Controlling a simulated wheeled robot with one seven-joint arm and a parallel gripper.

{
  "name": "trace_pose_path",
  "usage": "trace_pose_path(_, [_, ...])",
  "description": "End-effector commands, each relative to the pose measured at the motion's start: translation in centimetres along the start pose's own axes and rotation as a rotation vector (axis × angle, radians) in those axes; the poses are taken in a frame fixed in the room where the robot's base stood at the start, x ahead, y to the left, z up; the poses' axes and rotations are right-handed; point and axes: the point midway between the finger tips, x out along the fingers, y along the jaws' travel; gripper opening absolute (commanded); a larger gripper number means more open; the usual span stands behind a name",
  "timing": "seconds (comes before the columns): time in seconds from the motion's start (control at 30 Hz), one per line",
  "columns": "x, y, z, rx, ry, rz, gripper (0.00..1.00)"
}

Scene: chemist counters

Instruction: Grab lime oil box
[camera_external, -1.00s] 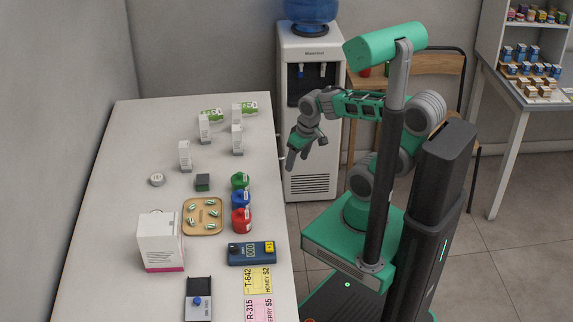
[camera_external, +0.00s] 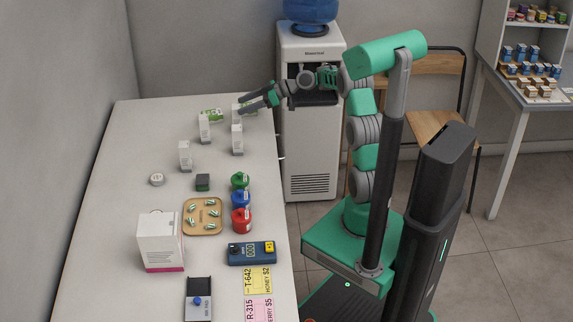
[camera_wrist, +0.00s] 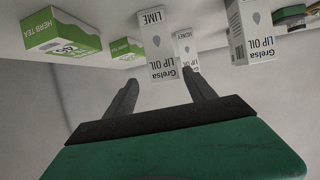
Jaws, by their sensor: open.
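The lime lip oil box (camera_wrist: 158,45) is a slim white carton marked LIME, seen upside down in the wrist view. It appears in front of the space between my fingers. In the external view this box (camera_external: 236,116) seems to be the far right white carton, partly hidden by my gripper (camera_external: 248,106). My gripper (camera_wrist: 163,82) is open, with nothing between its fingers, and points left over the counter. The fingertips are close to the box, but I cannot tell if they touch it.
A honey lip oil box (camera_wrist: 186,48) stands just behind the lime one. Another lip oil box (camera_wrist: 251,40) stands to its right. Green herb tea boxes (camera_wrist: 62,32) lie to the left. The white counter (camera_external: 125,185) also holds bottles, a tray (camera_external: 187,229) and a large carton (camera_external: 158,243).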

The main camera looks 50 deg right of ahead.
Motion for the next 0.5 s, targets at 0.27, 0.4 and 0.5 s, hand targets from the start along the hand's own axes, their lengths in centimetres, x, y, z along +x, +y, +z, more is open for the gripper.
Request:
trace_pose_path(0.27, [4.7,-0.8,-0.6,0.0,-0.003,-0.004,0.64])
trace_pose_path(0.4, [6.3,-0.7,-0.4,0.001,-0.003,-0.001,0.64])
trace_pose_path(0.5, [6.4,-0.7,-0.3,0.001,-0.003,0.001,0.64])
